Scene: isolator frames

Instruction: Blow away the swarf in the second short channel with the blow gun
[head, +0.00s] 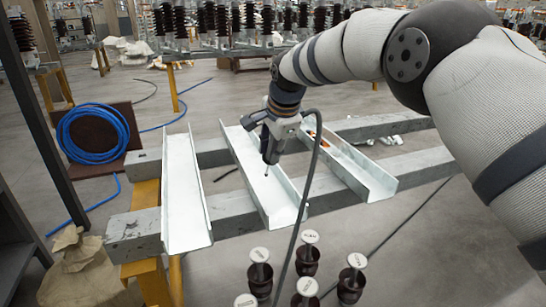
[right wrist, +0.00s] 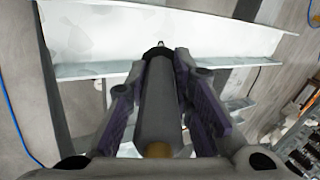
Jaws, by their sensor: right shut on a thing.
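Three short pale metal channels lie side by side across two grey beams: a left one (head: 182,190), a middle one (head: 247,160) and a right one (head: 350,168). My right gripper (head: 270,145) is shut on the grey blow gun (right wrist: 157,105), whose body sits between the purple finger pads. The blow gun's thin nozzle points down over the middle channel; I cannot tell its exact height. I make out no swarf in the middle channel, partly hidden by the gripper. Small orange-brown bits (head: 318,138) show at the far end of the right channel. My left gripper is out of view.
The grey beams (head: 135,228) rest on yellow supports. A dark hose hangs from the blow gun past the middle channel's near end. Several dark insulators (head: 260,275) stand in front. A blue hose coil (head: 93,133) is at the left.

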